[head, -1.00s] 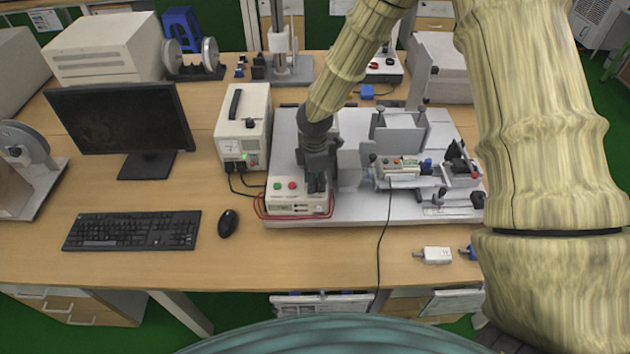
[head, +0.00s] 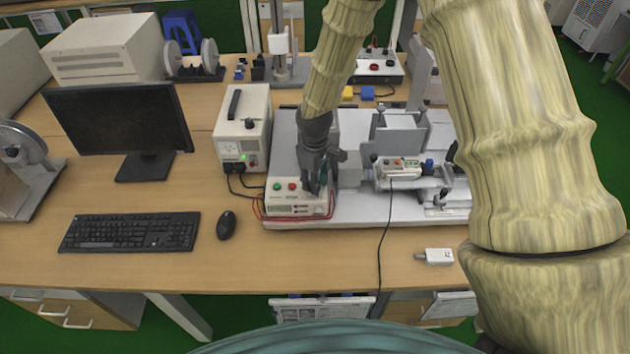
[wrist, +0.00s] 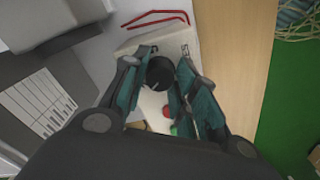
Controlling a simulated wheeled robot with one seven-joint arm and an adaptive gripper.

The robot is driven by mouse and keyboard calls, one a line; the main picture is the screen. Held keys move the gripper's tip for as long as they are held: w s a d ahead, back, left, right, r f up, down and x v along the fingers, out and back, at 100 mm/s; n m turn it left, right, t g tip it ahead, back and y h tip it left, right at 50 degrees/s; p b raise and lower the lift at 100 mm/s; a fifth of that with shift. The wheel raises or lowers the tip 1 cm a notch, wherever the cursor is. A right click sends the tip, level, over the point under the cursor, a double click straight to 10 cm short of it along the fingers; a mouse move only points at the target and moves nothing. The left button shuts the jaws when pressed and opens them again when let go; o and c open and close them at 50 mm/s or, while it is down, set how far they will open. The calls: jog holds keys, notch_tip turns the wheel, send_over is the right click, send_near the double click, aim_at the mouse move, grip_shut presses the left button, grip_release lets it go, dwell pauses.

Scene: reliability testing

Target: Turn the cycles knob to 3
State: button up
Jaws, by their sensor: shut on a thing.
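The cycles knob is a round black knob (wrist: 160,73) with a light pointer line, on top of the white control box (wrist: 152,105), in the wrist view. My gripper (wrist: 163,80) points down with its teal-padded fingers on either side of the knob, shut on it. In the head view the control box (head: 285,211) sits at the front left of the grey plate, and my gripper (head: 315,188) covers its right end, hiding the knob. The number the pointer faces cannot be read.
A red button (head: 292,187) and a green button (head: 277,188) are on the box, left of my gripper. Red wires (head: 262,210) loop around it. A white power supply (head: 243,125) stands behind left, and a test fixture (head: 400,165) to the right.

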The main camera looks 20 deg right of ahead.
jog(key=shift+m, duration=0.4)
jog(key=o, duration=1)
jog(key=shift+o, duration=0.2)
jog(key=shift+r, duration=0.1)
notch_tip(320, 180, up, 12)
dwell(0.4)
